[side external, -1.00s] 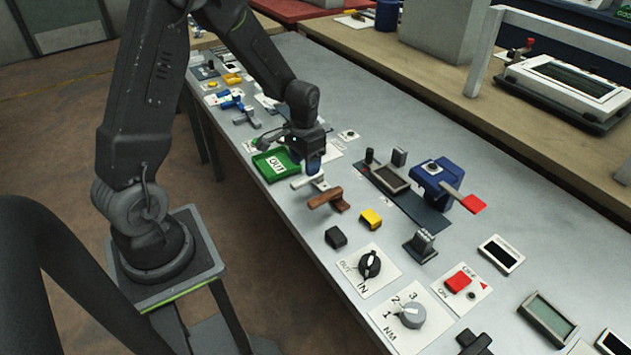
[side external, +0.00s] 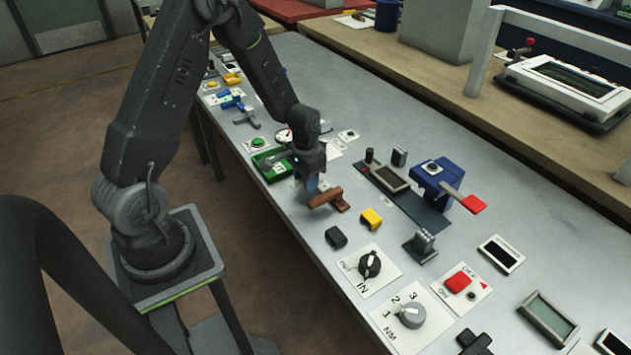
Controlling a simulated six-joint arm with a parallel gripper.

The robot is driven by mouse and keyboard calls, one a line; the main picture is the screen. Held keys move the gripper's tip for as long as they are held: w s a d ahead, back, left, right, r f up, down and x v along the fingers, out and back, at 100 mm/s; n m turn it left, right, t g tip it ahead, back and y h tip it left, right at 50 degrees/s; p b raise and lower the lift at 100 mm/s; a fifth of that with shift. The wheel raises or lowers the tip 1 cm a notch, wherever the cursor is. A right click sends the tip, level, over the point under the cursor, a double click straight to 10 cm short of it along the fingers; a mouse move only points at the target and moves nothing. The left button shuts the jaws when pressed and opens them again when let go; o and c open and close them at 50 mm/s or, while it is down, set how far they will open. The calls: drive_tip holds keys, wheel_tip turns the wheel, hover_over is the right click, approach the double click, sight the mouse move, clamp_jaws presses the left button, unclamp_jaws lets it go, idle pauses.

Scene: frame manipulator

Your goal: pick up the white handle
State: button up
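The white handle (side external: 297,184) is mostly hidden behind my gripper; only a small pale part shows at the gripper's lower left. My gripper (side external: 313,183) points down over the handle's place on the grey table, just left of the brown handle (side external: 326,197). Its fingertips are small and partly covered, so I cannot tell whether they are open or shut, or whether they touch the white handle.
The green tray (side external: 268,176) lies close on the left of my gripper. A yellow block (side external: 371,218) and a black block (side external: 335,237) sit to the right and nearer. A blue device with a red lever (side external: 473,204) stands farther right.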

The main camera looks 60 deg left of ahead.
clamp_jaws()
drive_tip(key=shift+r, duration=0.2)
